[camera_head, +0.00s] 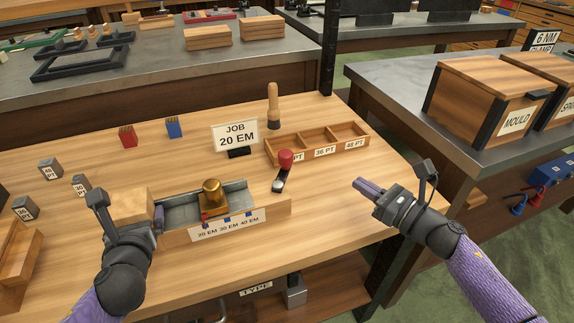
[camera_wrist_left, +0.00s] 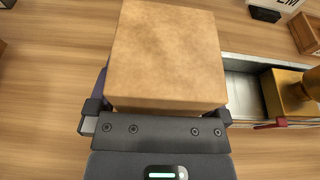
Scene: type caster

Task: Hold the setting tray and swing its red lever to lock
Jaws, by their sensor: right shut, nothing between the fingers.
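The setting tray (camera_head: 268,209) lies on the bench with a metal channel, a wooden block (camera_head: 130,204) at its left end and a front label reading 20, 30 and 40 EM. A brass slide with a round knob (camera_head: 212,190) sits in the channel. A small red lever (camera_head: 205,217) shows at the slide's front left, near the 20 EM mark. My left gripper (camera_head: 137,220) has its fingers on both sides of the wooden block, which fills the gap in the left wrist view (camera_wrist_left: 165,55). My right gripper (camera_head: 366,188) is shut and empty, right of the tray.
A sign (camera_head: 235,135) reads JOB 20 EM. A divided wooden box (camera_head: 318,143), a wooden-handled tool (camera_head: 273,105), red and blue type blocks and several grey blocks stand around. Bench right of the tray is clear.

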